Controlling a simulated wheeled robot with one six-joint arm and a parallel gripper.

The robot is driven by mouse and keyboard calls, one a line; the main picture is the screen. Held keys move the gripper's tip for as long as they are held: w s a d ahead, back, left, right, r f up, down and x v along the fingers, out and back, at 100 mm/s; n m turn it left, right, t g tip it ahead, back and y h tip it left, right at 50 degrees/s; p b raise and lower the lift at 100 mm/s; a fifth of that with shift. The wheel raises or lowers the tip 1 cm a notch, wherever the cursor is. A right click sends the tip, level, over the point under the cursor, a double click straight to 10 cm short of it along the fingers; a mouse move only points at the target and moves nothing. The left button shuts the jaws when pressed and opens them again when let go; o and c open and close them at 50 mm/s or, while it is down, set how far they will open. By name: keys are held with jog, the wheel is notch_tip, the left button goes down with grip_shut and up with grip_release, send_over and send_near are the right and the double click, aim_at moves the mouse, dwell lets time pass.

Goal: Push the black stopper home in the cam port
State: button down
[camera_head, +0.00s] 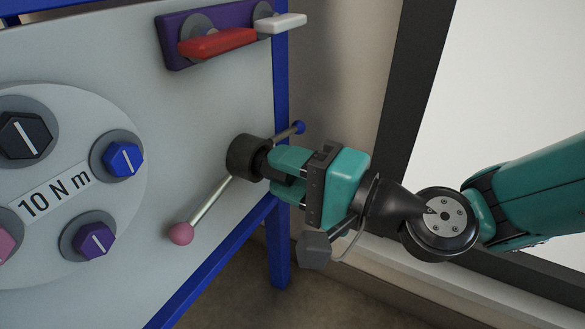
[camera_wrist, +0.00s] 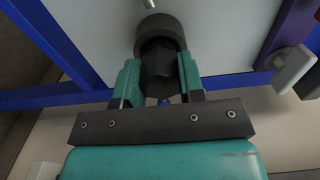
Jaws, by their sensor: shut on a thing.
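The black stopper (camera_wrist: 160,66) sits between the teal fingers of my gripper (camera_wrist: 160,82) in the wrist view. My gripper, also in the head view (camera_head: 277,172), is shut on it. The cam port (camera_head: 243,156) is a dark round collar on the right part of the grey panel; it shows in the wrist view (camera_wrist: 161,31) too. The stopper's front end meets or enters the collar's mouth, and its depth cannot be told. A metal lever (camera_head: 210,204) with a pink ball and a blue ball runs past the port.
The grey panel (camera_head: 195,130) has a blue frame (camera_head: 281,90) at its right edge. Red (camera_head: 217,43) and white (camera_head: 282,24) handles stick out above on a purple plate. A dial labelled 10 N m (camera_head: 128,190) with several hex knobs is at left.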

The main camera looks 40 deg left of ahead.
jog(key=shift+a, duration=0.25)
jog(key=c, duration=0.6)
grip_release()
jog(key=shift+c, duration=0.2)
jog(key=w+d+b, duration=0.1)
jog(key=d+b, duration=1.1)
jog(key=d, duration=0.5)
jog(key=shift+w, duration=0.4)
jog(key=shift+d, duration=0.1)
